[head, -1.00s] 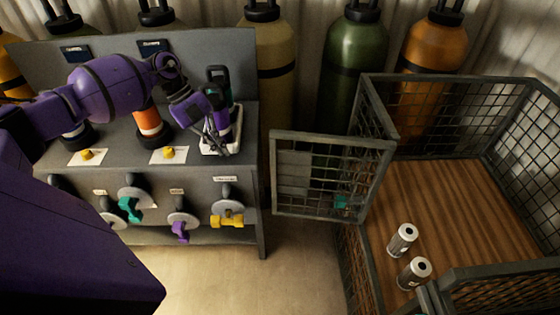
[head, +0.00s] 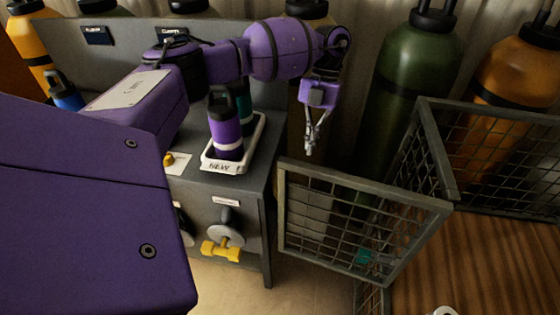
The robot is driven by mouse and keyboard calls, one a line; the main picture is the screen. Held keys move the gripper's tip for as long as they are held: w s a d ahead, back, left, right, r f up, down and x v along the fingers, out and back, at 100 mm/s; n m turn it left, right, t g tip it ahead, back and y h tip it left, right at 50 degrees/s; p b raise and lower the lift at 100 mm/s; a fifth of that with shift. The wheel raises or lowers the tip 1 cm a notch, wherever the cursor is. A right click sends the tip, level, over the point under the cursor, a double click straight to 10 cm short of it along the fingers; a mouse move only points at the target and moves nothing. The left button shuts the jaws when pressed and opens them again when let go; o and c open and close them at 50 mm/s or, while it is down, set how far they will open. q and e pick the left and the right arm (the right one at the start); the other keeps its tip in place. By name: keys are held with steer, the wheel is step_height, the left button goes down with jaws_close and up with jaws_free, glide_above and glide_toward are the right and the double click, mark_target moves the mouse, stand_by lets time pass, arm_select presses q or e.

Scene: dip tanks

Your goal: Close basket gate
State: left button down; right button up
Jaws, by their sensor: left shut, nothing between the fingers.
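The basket is a dark metal mesh cage with a wooden floor (head: 480,275) at the right of the head view. Its mesh gate (head: 340,205) stands open, swung out to the left toward the grey bench. A small teal piece shows at the gate's lower right. My left gripper (head: 311,150) hangs down just behind and above the gate's top bar, near its left end. Its fingers are together and empty. It appears apart from the gate. My right gripper is not in view.
The grey bench (head: 215,190) is at the left, with a white tray (head: 259,127) holding a purple bottle (head: 225,128) and a dark green one. A yellow-handled valve (head: 222,250) is on its front. Green (head: 405,85) and orange (head: 515,70) cylinders stand behind.

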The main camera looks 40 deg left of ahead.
arm_select(q)
steer(key=s+d+f+p, duration=0.2)
steer(key=s+f, duration=0.5)
steer(key=f, duration=0.2)
steer(key=shift+s+d, duration=0.2)
steer(key=shift+s, duration=0.05)
steer(key=shift+s+d+p, duration=0.1)
steer(key=shift+p, duration=0.2)
